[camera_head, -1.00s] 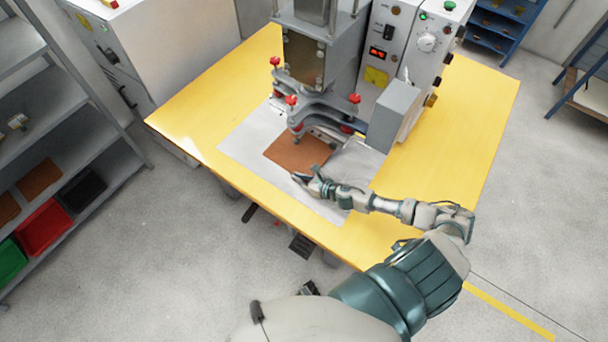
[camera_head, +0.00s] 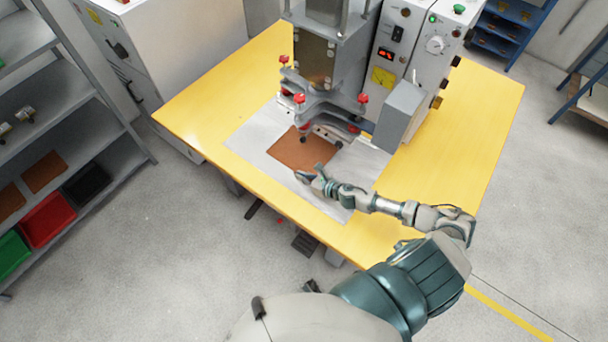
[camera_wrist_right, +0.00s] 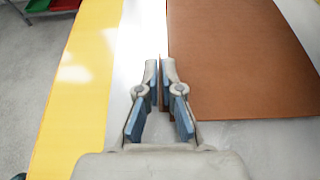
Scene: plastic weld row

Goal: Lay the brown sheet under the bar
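The brown sheet (camera_head: 300,148) lies on the pale plate (camera_head: 250,140) on the yellow table, in front of the press. Its far right edge reaches the metal bar (camera_head: 326,136) low on the press; how far under the bar it goes is hidden. My right gripper (camera_head: 308,174) is at the sheet's near edge. In the right wrist view, the brown sheet (camera_wrist_right: 240,60) lies to the right of the fingers. My right gripper (camera_wrist_right: 160,68) is nearly closed, with a thin brown strip between its fingertips that looks like the sheet's edge. My left gripper is out of view.
The press, with red knobs (camera_head: 299,97) and a grey control box (camera_head: 400,115), stands behind the plate. The yellow table (camera_head: 455,150) is clear on both sides. A shelf rack (camera_head: 110,140) at left holds brown sheets (camera_head: 44,172) and red, green and black bins.

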